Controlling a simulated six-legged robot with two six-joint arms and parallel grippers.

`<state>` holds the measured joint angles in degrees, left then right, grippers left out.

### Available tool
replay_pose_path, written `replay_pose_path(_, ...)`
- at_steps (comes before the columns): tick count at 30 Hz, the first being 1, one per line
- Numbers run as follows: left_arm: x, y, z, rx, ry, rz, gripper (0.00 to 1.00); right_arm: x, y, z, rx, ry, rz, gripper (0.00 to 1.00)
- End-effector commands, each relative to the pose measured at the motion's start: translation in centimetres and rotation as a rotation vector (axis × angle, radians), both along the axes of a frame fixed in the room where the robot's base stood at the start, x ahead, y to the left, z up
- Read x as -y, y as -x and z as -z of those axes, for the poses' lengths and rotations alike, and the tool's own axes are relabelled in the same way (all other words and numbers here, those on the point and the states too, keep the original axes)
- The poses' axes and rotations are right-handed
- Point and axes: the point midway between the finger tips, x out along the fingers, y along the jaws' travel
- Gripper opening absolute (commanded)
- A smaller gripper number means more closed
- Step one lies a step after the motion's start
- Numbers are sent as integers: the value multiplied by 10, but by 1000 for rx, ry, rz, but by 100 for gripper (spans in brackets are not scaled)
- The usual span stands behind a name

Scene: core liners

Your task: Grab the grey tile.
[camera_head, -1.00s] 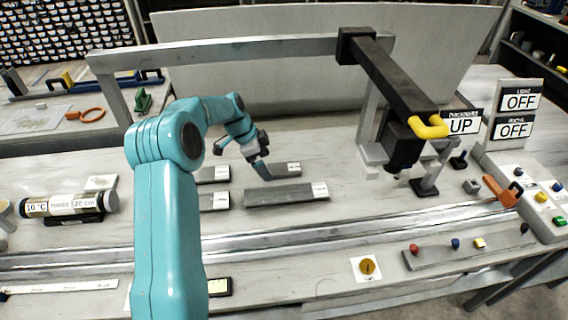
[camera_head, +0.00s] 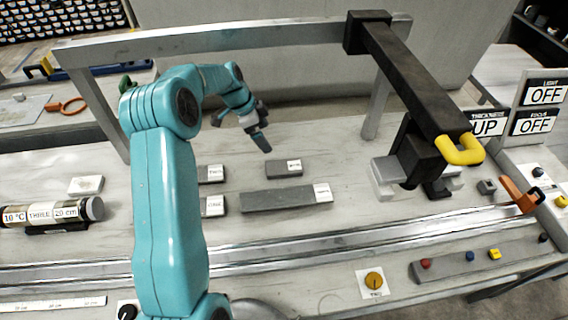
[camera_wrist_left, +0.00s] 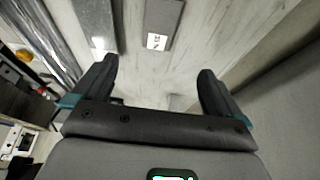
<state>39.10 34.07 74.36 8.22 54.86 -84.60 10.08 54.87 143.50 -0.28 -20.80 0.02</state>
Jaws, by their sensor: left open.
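A short dark grey tile (camera_head: 284,168) with a white label at its right end lies flat on the bench. In the wrist view a grey tile (camera_wrist_left: 164,14) with a white label lies at the top, beyond the jaws. A longer grey tile (camera_head: 280,199) lies nearer the front. Two more labelled tiles, (camera_head: 213,174) and (camera_head: 215,206), are partly hidden behind my left arm. My left gripper (camera_head: 260,139) is open and empty, apart from the tiles, up and left of the short one in the head view. My right gripper is out of view.
A metal rail (camera_head: 330,236) runs along the front. A grey gantry with a black beam (camera_head: 408,85) and yellow handle stands behind and right. A labelled cylinder (camera_head: 50,212) lies at left. Bare bench surrounds the short tile's right side.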

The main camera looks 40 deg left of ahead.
Motion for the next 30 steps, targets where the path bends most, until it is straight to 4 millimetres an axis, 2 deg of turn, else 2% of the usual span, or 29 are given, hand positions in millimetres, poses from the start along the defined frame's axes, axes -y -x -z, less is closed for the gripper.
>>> replay_pose_path(2, 4, 0, 9, -1, 1, 1, 100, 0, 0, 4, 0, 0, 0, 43)
replay_pose_path(13, 27, -21, 85, -2, 2, 1, 100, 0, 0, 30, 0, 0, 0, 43)
replay_pose_path(22, 32, -31, 110, -1, 1, 1, 100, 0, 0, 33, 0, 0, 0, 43)
replay_pose_path(30, 39, -42, 148, -1, 0, 0, 100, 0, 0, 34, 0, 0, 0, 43)
